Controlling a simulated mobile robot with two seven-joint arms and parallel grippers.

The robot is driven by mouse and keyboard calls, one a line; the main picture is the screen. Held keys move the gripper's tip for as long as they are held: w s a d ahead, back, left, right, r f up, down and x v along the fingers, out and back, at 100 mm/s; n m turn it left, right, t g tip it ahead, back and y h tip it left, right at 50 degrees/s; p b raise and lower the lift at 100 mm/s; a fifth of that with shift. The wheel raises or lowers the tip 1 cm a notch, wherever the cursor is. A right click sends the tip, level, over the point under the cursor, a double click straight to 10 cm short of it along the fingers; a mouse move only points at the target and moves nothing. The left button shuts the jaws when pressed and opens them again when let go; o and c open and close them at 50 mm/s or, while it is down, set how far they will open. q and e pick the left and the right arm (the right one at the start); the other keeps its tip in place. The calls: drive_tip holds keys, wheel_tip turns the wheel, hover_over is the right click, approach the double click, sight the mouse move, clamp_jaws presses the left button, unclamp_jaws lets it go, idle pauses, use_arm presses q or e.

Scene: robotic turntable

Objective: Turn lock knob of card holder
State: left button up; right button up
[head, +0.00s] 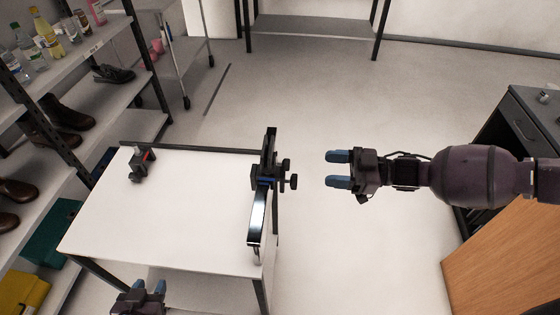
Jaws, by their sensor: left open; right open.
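The card holder (266,176) is a black clamp-like device on a rail at the right edge of the white table. Its dark lock knobs (289,181) stick out to the right, past the table edge. My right gripper (338,169), with blue fingertips, is open and empty in the air to the right of the knobs, pointing left at them with a clear gap. My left gripper (149,287) is open and empty at the bottom, near the front edge of the table, well to the left of the card holder. Which knob is the lock knob I cannot tell.
The white table (180,215) is mostly bare, with a small black and red device (141,163) at its far left. A shelf (75,80) with shoes and bottles stands at left. A dark drawer cabinet (530,125) is at right. The floor behind the table is open.

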sight(289, 164)
drive_tip(key=a, duration=0.3)
drive_tip(key=w+a, duration=0.1)
drive_tip(key=a, duration=0.3)
drive_tip(key=w+a+p, duration=0.1)
drive_tip(key=a, duration=0.2)
drive_tip(key=shift+a+r, duration=0.1)
drive_tip(key=shift+a, duration=0.1)
drive_tip(key=shift+c, duration=0.3)
drive_tip(key=c, duration=0.9)
drive_tip(key=shift+n, duration=0.8)
drive_tip(key=o, duration=1)
drive_tip(key=shift+c, duration=0.2)
drive_tip(key=shift+d, duration=0.15)
drive_tip(key=s+d+b, duration=0.1)
drive_tip(key=s+d, duration=0.1)
drive_tip(key=d, duration=0.8)
drive_tip(key=shift+d, duration=0.2)
